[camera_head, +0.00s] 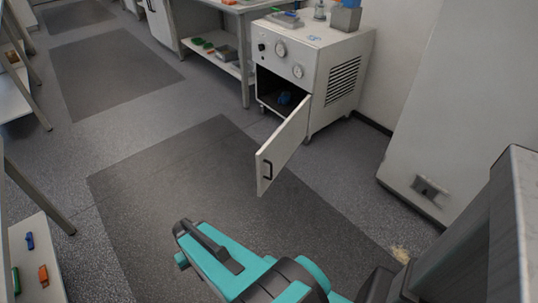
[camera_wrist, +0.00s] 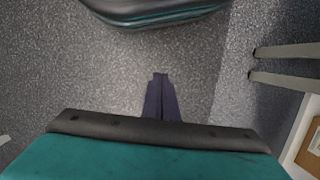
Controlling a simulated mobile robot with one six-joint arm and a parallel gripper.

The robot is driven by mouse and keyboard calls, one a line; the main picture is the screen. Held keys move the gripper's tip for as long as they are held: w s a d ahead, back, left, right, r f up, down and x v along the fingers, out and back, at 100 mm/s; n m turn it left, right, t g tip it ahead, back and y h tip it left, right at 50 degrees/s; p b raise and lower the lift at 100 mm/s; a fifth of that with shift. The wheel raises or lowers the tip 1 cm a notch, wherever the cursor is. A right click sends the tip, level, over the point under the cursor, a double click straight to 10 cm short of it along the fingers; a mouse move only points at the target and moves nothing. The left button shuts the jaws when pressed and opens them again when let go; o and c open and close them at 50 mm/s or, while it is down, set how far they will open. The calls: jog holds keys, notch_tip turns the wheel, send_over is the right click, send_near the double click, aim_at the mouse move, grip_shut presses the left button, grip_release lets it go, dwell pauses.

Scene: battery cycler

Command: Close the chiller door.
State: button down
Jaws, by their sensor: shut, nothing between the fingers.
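The chiller (camera_head: 316,66) is a white cabinet with gauges on its front and a vent on its side, at the upper middle of the head view. Its white door (camera_head: 284,148) stands wide open, swung out toward me, with a dark handle (camera_head: 267,170) near its free edge. A small blue item (camera_head: 284,98) lies inside the dark interior. In the wrist view my gripper (camera_wrist: 160,78) is shut and empty, over bare grey floor. The gripper's fingers do not show clearly in the head view, where my teal arm is in the foreground, apart from the door.
A dark floor mat (camera_head: 190,190) lies clear under and left of the door. A bench (camera_head: 240,5) with a lower shelf stands left of the chiller. A white cabinet (camera_head: 440,100) stands at right. A shelf (camera_head: 38,255) with small coloured items is at lower left.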

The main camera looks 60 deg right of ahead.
aim_at(267, 152)
jog(key=w+d+r+m+t+b, duration=0.2)
jog(key=w+d, duration=0.1)
jog(key=d, duration=0.7)
jog(key=w+d+r+m+t+h+b, duration=0.1)
jog(key=w+d+r+m+t, duration=0.2)
jog(key=d, duration=0.7)
jog(key=w+d+r+m+t+b, duration=0.15)
jog(key=w+d, duration=0.25)
jog(key=d, duration=0.6)
jog(key=s+d+r+m+h+b, duration=0.1)
jog(key=s+d+r+m, duration=0.1)
jog(key=d, duration=0.7)
jog(key=s+d+r+m+t+h+b, duration=0.1)
jog(key=s+d+r, duration=0.4)
jog(key=d, duration=0.5)
jog(key=s+d+r+m+h+b, duration=0.2)
jog(key=d+r, duration=0.3)
jog(key=d, duration=0.4)
jog(key=shift+s+d+r+m+t+h, duration=0.25)
jog(key=shift+s+r+m+t+h, duration=0.25)
jog(key=shift+s, duration=0.4)
jog(key=shift+f, duration=0.15)
